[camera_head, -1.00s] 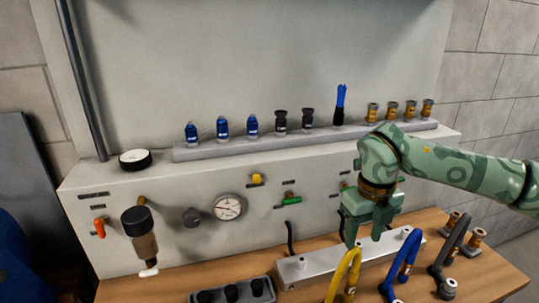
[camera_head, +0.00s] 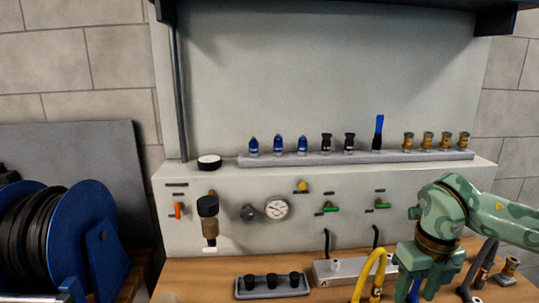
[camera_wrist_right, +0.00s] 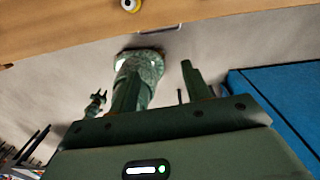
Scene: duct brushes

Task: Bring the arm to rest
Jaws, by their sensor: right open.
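My right gripper (camera_head: 428,284) is at the lower right of the head view, with its arm coming in from the right. It hangs fingers down in front of the bench and overlaps the blue hose (camera_head: 397,287), partly hiding it. In the right wrist view its two fingers (camera_wrist_right: 160,72) stand apart with nothing between them, so it is open and empty. Below them is mostly grey floor. My left gripper is not seen.
The wooden bench (camera_head: 210,272) carries a silver manifold (camera_head: 325,270), a yellow hose (camera_head: 372,272) and a dark tray (camera_head: 272,290) of black fittings. Behind stand a panel with gauge (camera_head: 277,208) and a fittings rail (camera_head: 345,159). A blue reel (camera_head: 95,215) is at left.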

